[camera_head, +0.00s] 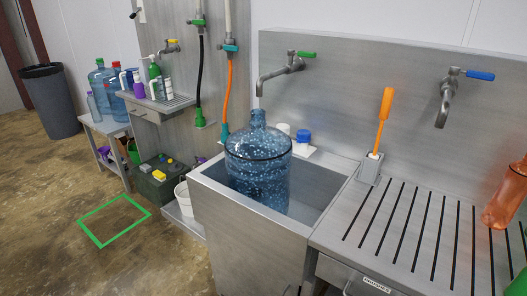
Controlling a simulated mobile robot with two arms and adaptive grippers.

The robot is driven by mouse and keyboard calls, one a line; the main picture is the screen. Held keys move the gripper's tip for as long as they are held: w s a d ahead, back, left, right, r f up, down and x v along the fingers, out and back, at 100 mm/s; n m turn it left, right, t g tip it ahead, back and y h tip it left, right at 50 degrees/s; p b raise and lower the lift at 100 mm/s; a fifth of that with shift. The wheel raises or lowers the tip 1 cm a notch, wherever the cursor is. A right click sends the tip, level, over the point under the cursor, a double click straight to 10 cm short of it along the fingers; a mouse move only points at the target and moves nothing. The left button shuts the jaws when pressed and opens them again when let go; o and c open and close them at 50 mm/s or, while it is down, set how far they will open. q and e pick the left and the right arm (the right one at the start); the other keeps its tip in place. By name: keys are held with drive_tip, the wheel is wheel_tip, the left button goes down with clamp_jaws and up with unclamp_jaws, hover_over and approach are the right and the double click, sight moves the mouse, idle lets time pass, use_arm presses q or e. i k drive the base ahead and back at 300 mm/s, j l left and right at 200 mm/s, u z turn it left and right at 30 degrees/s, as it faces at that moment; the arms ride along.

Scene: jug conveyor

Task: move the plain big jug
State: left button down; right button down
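A big blue see-through jug (258,178) stands upright in the steel sink basin (325,190), its surface covered in pale speckles. Its neck rises above the basin rim, below and left of the green-handled tap (284,70). I cannot tell from here which jug is meant by plain. Neither of my grippers shows.
A slotted drainboard (415,225) lies right of the basin, with an orange-handled brush (382,125) in a holder and an orange translucent vessel (507,196) at the right edge. A green square outline (97,243) marks clear floor at left. A dark crate (160,188) and white bucket (184,200) sit by the sink.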

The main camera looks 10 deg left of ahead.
sight(258, 156)
drive_tip(key=i+j+z, duration=0.2)
drive_tip(key=j, duration=0.15)
drive_tip(key=i+j+z, duration=0.2)
drive_tip(key=j, duration=0.15)
drive_tip(key=j+z, duration=0.2)
drive_tip(key=j, duration=0.2)
drive_tip(key=i+j+z, duration=0.2)
drive_tip(key=j, duration=0.2)
drive_tip(key=k, duration=0.05)
